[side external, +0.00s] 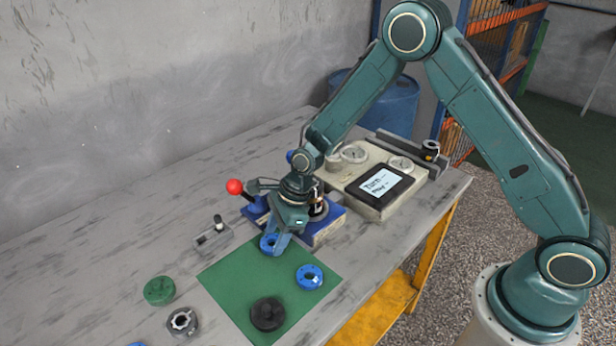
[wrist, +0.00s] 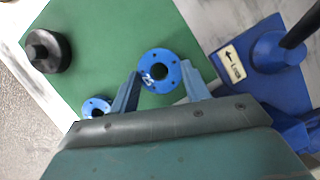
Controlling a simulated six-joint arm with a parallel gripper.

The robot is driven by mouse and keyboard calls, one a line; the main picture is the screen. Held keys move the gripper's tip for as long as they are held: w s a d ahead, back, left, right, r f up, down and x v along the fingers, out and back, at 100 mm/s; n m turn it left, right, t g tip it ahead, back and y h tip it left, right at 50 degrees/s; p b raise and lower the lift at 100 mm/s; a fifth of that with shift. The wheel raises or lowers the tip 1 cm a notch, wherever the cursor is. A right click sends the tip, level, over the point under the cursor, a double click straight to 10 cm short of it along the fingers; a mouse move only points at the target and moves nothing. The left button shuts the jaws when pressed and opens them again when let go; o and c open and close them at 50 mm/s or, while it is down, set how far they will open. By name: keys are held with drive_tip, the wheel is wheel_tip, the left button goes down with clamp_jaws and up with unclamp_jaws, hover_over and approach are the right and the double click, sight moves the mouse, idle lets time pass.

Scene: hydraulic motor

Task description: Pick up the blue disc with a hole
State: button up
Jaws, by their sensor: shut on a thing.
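A blue disc with a hole (wrist: 172,76) sits between the two fingers of my gripper (wrist: 160,73) in the wrist view, with a finger on either side of its rim. In the side view the same disc (side external: 266,241) is at the fingertips of my gripper (side external: 276,244), over the back part of the green mat (side external: 232,278). My gripper is shut on it. I cannot tell whether the disc is clear of the mat. A second blue disc with a hole (side external: 309,276) lies on the mat to the right, and it shows at lower left in the wrist view (wrist: 96,107).
A black round part (side external: 267,314) is on the mat's front. A green disc (side external: 159,290) and a grey ring (side external: 183,321) lie left of the mat. A blue fixture with a red-knobbed lever (side external: 234,187) stands behind my gripper. A gauge box (side external: 370,205) is farther right.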

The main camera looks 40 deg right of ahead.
wheel_tip(320, 180, up, 19)
idle(0.6)
drive_tip(key=shift+r, duration=0.4)
idle(0.4)
drive_tip(key=shift+r, duration=0.35)
drive_tip(key=shift+r, duration=0.15)
drive_tip(key=shift+d, duration=0.15)
drive_tip(key=d+f, duration=0.4)
drive_tip(key=d, duration=0.8)
drive_tip(key=shift+d, duration=0.3)
drive_tip(key=shift+f, duration=0.25)
drive_tip(key=shift+f, duration=1.55)
drive_tip(key=shift+f, duration=0.6)
idle(1.2)
